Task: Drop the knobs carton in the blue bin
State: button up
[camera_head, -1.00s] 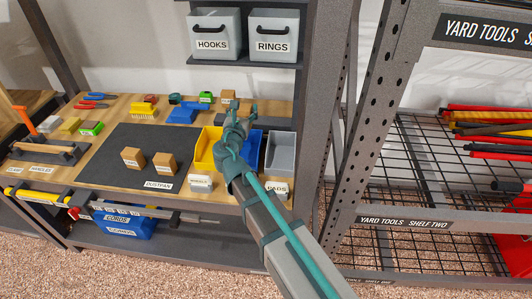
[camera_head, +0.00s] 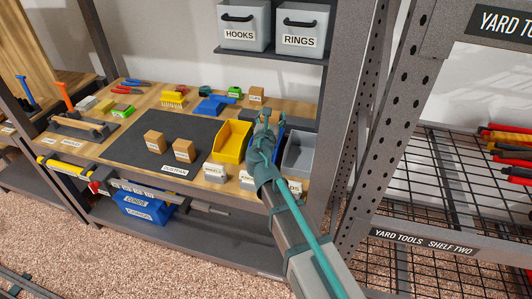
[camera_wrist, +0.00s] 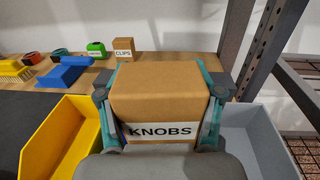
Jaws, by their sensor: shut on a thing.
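My gripper (camera_head: 266,124) is shut on the knobs carton (camera_wrist: 160,92), a brown box with a white KNOBS label. In the wrist view the carton sits upright between the two fingers, and my gripper hides its lower part. In the head view the carton is mostly hidden by my gripper. The blue bin (camera_head: 281,134) shows only as a strip of blue beside my gripper, between a yellow bin and a grey bin. My gripper and carton appear over the blue bin; its inside is hidden.
The yellow bin (camera_head: 232,142) stands to the left and the grey bin (camera_head: 298,154) to the right, close by. A CLIPS carton (camera_wrist: 124,49) stands behind on the bench. Two cartons lie on the dark mat (camera_head: 205,138). A rack post (camera_head: 375,130) rises at right.

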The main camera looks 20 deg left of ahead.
jog(key=shift+f+b, duration=0.3)
jog(key=shift+f, duration=0.4)
jog(key=o, duration=1.3)
jog(key=shift+s, duration=0.1)
jog(key=s+d, duration=0.2)
jog(key=s, duration=0.9)
jog(key=shift+s, duration=0.35)
